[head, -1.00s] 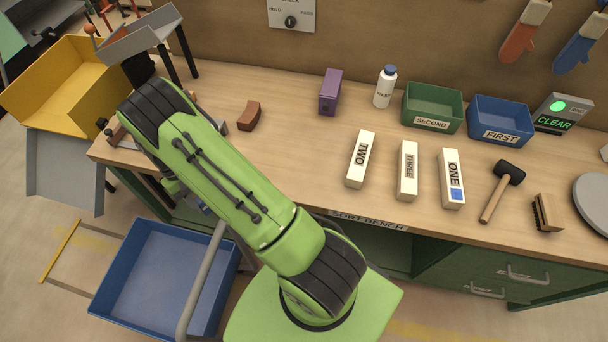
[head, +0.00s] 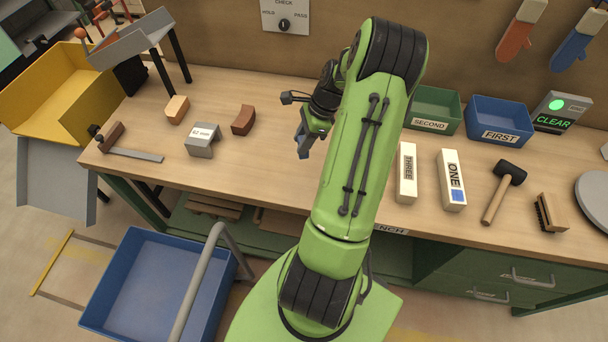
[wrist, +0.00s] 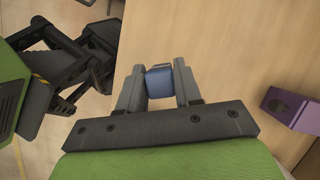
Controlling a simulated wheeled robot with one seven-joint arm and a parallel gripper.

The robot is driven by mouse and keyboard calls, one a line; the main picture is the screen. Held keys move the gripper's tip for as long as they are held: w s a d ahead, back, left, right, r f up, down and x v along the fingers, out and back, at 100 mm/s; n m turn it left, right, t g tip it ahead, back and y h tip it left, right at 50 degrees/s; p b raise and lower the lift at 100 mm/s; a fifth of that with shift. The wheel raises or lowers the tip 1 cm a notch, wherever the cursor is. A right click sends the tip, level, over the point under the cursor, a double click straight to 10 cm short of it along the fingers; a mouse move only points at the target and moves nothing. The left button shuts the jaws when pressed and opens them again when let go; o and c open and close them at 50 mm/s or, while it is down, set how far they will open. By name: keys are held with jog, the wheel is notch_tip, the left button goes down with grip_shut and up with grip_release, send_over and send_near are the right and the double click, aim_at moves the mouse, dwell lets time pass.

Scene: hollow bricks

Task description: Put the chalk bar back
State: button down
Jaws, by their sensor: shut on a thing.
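My gripper (wrist: 160,88) is shut on a small blue block (wrist: 160,82), seen between the fingers in the wrist view. In the head view my gripper (head: 312,135) is above the middle of the bench, left of the green box. A cream-white bar marked THREE (head: 406,173) and another marked ONE (head: 452,180), with a blue square on it, lie on the bench to the right of my arm. The frames do not show which bar is the chalk one. My arm hides part of the bench behind it. A purple block (wrist: 292,107) is at the right in the wrist view.
Green SECOND (head: 433,110) and blue FIRST (head: 499,120) boxes stand at the back right. A mallet (head: 503,190) and brush (head: 548,212) lie at right. A brown curved block (head: 243,120), grey block (head: 203,140) and tan block (head: 177,109) sit at left, with bare bench between them and my gripper.

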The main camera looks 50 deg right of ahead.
notch_tip(320, 180, down, 10)
jog(key=shift+d+r+b, duration=0.1)
jog(key=shift+b, duration=0.35)
jog(key=c, duration=0.8)
grip_release()
jog(key=shift+f, duration=0.2)
jog(key=shift+r, duration=0.1)
